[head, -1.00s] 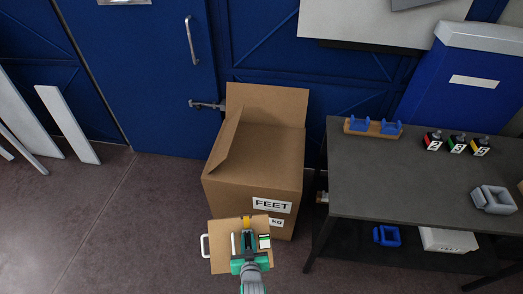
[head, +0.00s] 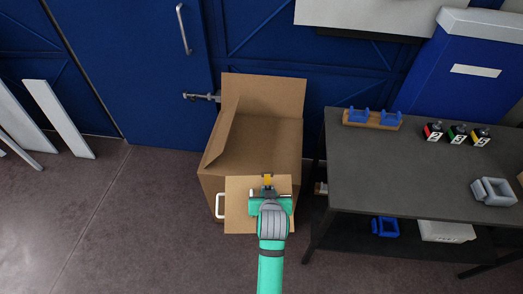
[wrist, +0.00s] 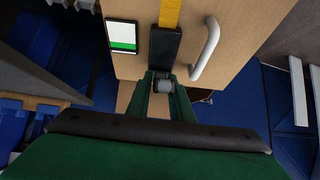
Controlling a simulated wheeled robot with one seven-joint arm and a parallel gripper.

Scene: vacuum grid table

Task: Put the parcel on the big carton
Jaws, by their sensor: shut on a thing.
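The parcel (head: 240,212) is a flat tan box with a white handle at its left and a yellow strap. My gripper (head: 267,192) is shut on it, and the arm covers part of its right side. In the wrist view the parcel (wrist: 240,45) fills the upper middle, with the yellow strap, a black piece at the gripper (wrist: 162,80), the handle and a green-and-white label. The big carton (head: 262,130) stands on the floor by the blue wall with flaps raised at the back and left. The parcel overlaps the carton's front face in the head view; whether they touch cannot be told.
A dark table (head: 430,165) stands right of the carton, holding a blue-topped wooden rack (head: 371,119), several small numbered bottles and a grey clamp-like part (head: 493,192). White boards (head: 58,118) lean at the left. The floor at the left is clear.

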